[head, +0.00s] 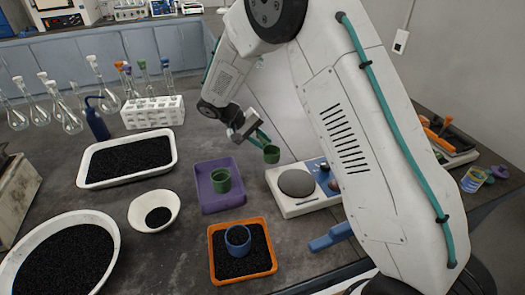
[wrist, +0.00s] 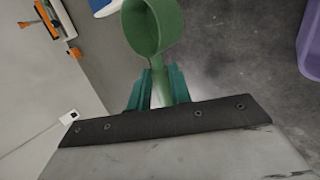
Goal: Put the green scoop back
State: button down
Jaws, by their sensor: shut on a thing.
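My gripper (head: 254,136) is shut on the handle of a green scoop (head: 271,155) and holds it in the air between the purple tray (head: 208,203) and the balance (head: 295,205). In the wrist view my gripper's teal fingers (wrist: 160,88) pinch the scoop's handle, and the scoop's round cup (wrist: 152,28) points away from them. Its cup looks empty where I can see inside. A second green cup (head: 221,184) stands on the purple tray, which also shows at the right edge of the wrist view (wrist: 311,45).
An orange tray (head: 244,279) holds black grains and a blue cup (head: 237,242). A white bowl (head: 143,208), a white tray (head: 84,172) and a large white basin (head: 112,238) hold black grains. A tube rack (head: 153,112) and flasks stand behind. Dark bench shows between them.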

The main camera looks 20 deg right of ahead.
jog(key=shift+f, duration=2.05)
jog(key=c, duration=1.6)
grip_release()
jog(key=shift+o, duration=0.2)
jog(key=v, duration=1.2)
jog(key=s+d+r+y, duration=0.2)
jog(key=s+d+r, duration=0.3)
jog(key=s+r, duration=0.45)
jog(key=s+d+r+y, duration=0.2)
jog(key=s+d+r, duration=0.3)
jog(key=s+r, duration=0.4)
jog(key=s+d+f+t+y, duration=0.2)
jog(key=s+y, duration=0.2)
jog(key=s, duration=1.7)
jog(key=shift+s+n+t, duration=0.2)
jog(key=shift+n+t, duration=0.1)
jog(key=shift+t, duration=0.1)
